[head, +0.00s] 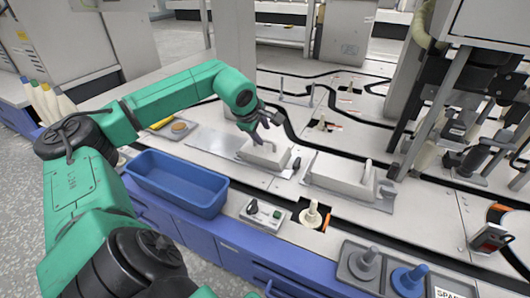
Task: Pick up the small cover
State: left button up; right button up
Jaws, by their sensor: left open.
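A small pale cover (268,155), block-shaped with a raised handle on top, sits on a flat metal plate on the worktop in the middle of the head view. My left gripper (262,131) is open just above the cover, close to its handle. Whether the fingers touch the handle or stand around it cannot be told at this size. A longer pale cover (338,174) with an upright handle lies to the right on its own plate. My right gripper does not show.
A blue bin (176,183) stands at the front left. A switch box (263,214) and a cream bobbin (312,213) are in front of the covers. Grey (364,263) and blue (409,279) bobbins stand at the front right. Machinery (470,95) rises at the right.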

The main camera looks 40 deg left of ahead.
aim_at(265, 139)
pick_arm(q)
jog(key=b+x, duration=0.1)
jog(key=x, duration=0.3)
jog(key=shift+a+f, duration=0.2)
jog(key=shift+f, duration=0.05)
jog(key=shift+r, duration=0.1)
grip_shut()
dwell(0.9)
